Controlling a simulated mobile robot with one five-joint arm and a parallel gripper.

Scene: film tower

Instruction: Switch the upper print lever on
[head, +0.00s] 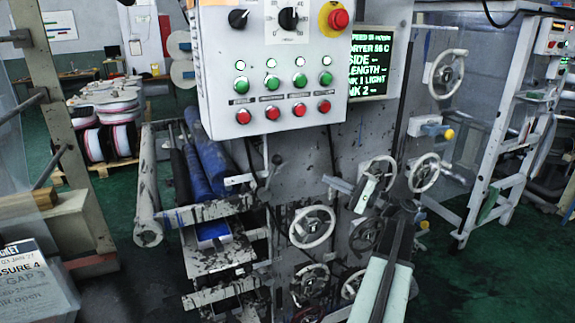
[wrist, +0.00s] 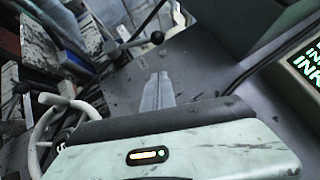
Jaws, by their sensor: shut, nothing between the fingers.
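The upper print lever (head: 277,160) is a thin rod with a black ball knob on the grey machine front, below the control box. It also shows in the wrist view (wrist: 157,37), just beyond my fingertips. A second black-knobbed lever (wrist: 20,87) shows at the left of the wrist view, lower on the machine. My gripper (head: 328,181) is to the right of the upper lever in the head view, apart from it. In the wrist view its grey fingers (wrist: 158,78) are together, with nothing between them.
The control box (head: 268,70) with buttons and a red stop knob overhangs the levers. A green-lettered screen (head: 372,62) is beside it. Handwheels (head: 312,227) stand out below and around my arm. Blue rollers (head: 208,160) lie left of the levers.

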